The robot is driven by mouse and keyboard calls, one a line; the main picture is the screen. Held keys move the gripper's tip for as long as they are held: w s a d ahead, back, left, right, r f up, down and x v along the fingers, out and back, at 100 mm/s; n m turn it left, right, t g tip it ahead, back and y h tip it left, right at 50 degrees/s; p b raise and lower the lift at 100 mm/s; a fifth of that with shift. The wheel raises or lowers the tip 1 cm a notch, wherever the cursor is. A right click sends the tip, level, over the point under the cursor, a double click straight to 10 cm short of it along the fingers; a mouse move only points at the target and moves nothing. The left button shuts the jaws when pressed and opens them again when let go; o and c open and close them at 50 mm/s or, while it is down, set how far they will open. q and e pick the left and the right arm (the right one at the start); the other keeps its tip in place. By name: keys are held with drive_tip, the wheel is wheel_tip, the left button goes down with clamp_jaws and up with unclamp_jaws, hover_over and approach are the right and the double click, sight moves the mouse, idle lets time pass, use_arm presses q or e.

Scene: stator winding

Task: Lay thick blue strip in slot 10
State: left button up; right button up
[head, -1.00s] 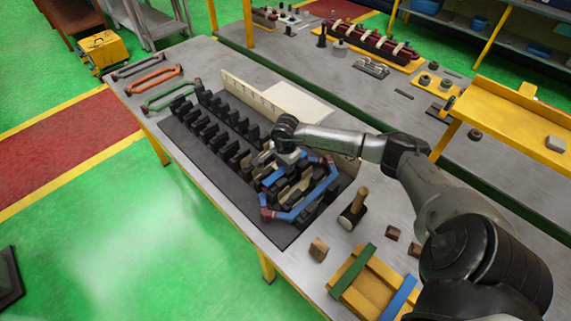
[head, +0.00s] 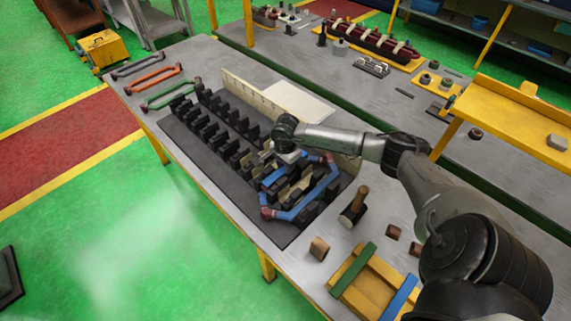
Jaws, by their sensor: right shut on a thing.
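My right gripper (head: 279,161) is low over the stator's dark slotted block (head: 222,140), towards its right part. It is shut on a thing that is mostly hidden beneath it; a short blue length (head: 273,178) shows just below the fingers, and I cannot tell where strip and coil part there. A blue coil with dark red ends (head: 322,192) lies across the slots at the block's right end. Another blue strip (head: 400,297) lies on the yellow rack at the front. Slot numbers cannot be read. My left gripper is not in view.
A hammer (head: 354,208) and small brown blocks (head: 319,248) lie right of the block. The yellow rack (head: 366,290) also holds a green strip (head: 352,268). Green, orange and dark coils (head: 153,78) lie at the table's far left. A pale upright plate (head: 250,95) stands behind the block.

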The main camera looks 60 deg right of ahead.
drive_tip(key=shift+f, duration=0.2)
drive_tip(key=shift+f+b, duration=0.2)
drive_tip(key=shift+b, duration=0.2)
idle(0.3)
drive_tip(key=o, duration=0.9)
drive_tip(key=shift+o, duration=0.9)
drive_tip(key=shift+r, duration=0.3)
drive_tip(key=shift+r+p, duration=0.35)
